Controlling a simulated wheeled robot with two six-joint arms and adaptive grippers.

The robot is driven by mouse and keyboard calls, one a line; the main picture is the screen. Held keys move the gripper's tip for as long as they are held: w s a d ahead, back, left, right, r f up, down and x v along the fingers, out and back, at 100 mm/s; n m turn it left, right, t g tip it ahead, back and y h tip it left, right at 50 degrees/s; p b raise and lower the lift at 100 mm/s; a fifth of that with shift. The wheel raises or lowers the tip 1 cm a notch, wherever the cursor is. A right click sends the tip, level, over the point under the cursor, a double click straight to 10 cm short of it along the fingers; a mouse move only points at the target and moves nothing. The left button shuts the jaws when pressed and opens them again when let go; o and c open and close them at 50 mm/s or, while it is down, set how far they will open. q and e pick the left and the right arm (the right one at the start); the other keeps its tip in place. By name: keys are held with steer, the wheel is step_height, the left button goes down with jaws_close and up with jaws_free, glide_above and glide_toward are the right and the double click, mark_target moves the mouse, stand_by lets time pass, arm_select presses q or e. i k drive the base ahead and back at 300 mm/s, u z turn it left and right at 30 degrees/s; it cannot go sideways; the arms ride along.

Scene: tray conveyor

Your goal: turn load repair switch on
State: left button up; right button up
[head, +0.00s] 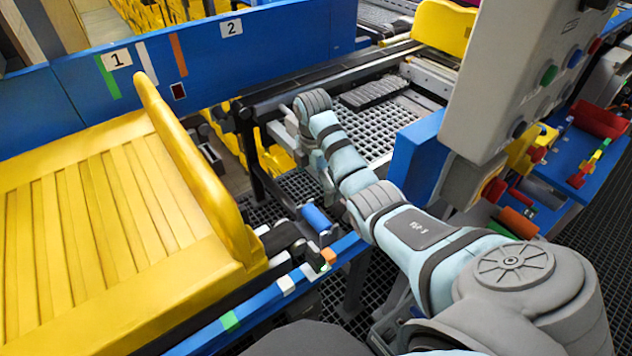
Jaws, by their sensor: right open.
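The grey control box (505,75) stands at the upper right, seen at an angle. I cannot read any labels, so I cannot tell which control is the load repair switch. My right gripper (283,136) is at the end of my arm, left of the box and well apart from it. It is open, with nothing seen in it, and is partly hidden by my wrist. My left gripper is out of view.
A yellow slatted tray (95,215) fills the left side. A blue wall (205,60) marked 1 and 2 runs behind it. A blue rail (215,338) runs along the front. Dark grating (372,128) lies beyond my right arm. Coloured parts (600,120) crowd the right edge.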

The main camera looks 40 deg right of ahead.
mark_target(495, 188)
steer(key=k, duration=1)
